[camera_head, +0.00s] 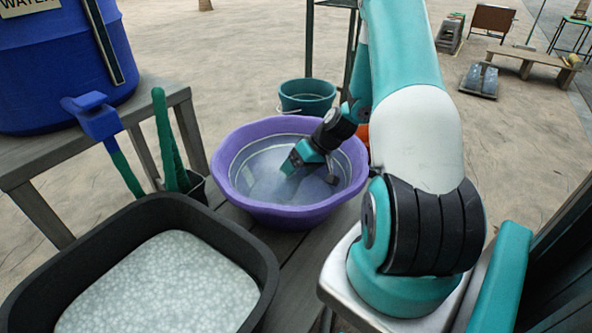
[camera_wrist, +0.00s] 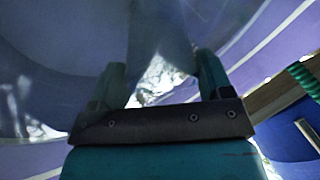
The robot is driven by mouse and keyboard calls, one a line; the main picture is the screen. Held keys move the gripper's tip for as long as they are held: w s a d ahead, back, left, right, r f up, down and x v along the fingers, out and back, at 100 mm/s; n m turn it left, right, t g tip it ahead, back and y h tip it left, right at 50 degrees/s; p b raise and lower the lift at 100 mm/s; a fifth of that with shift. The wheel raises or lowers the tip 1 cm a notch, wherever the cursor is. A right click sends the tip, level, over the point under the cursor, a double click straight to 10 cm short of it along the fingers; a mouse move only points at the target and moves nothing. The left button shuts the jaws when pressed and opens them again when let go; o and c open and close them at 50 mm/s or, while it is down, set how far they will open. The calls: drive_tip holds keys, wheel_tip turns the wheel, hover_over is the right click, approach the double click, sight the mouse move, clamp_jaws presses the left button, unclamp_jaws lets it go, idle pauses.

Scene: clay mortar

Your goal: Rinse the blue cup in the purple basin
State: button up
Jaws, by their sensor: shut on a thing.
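The purple basin (camera_head: 222,170) holds cloudy water and stands in the middle of the head view. My gripper (camera_head: 290,167) reaches down into it from the right, its tip low over or at the water. In the wrist view my gripper (camera_wrist: 160,82) has its two fingers apart, on either side of a dim blue-grey shape, which I take for the blue cup (camera_wrist: 160,38). My gripper is shut on it. The cup's outline is hard to make out against the water, and the head view does not show it clearly.
A black tub (camera_head: 262,262) of pale, mottled liquid stands at the front left. A blue water barrel (camera_head: 50,75) sits on a wooden bench (camera_head: 185,95), with green-handled tools (camera_head: 165,140) beside it. A teal bucket (camera_head: 307,97) stands behind the basin.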

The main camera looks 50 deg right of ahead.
drive_tip(key=shift+s+d, duration=0.4)
drive_tip(key=shift+d, duration=0.4)
drive_tip(key=shift+w+a, duration=0.3)
drive_tip(key=shift+a, duration=0.3)
drive_tip(key=shift+w+a, duration=0.25)
drive_tip(key=shift+a, duration=0.3)
drive_tip(key=shift+s+d, duration=0.3)
drive_tip(key=shift+d, duration=0.3)
wheel_tip(320, 180, up, 20)
drive_tip(key=p, duration=1.5)
drive_tip(key=shift+r, duration=0.2)
drive_tip(key=shift+a, duration=0.1)
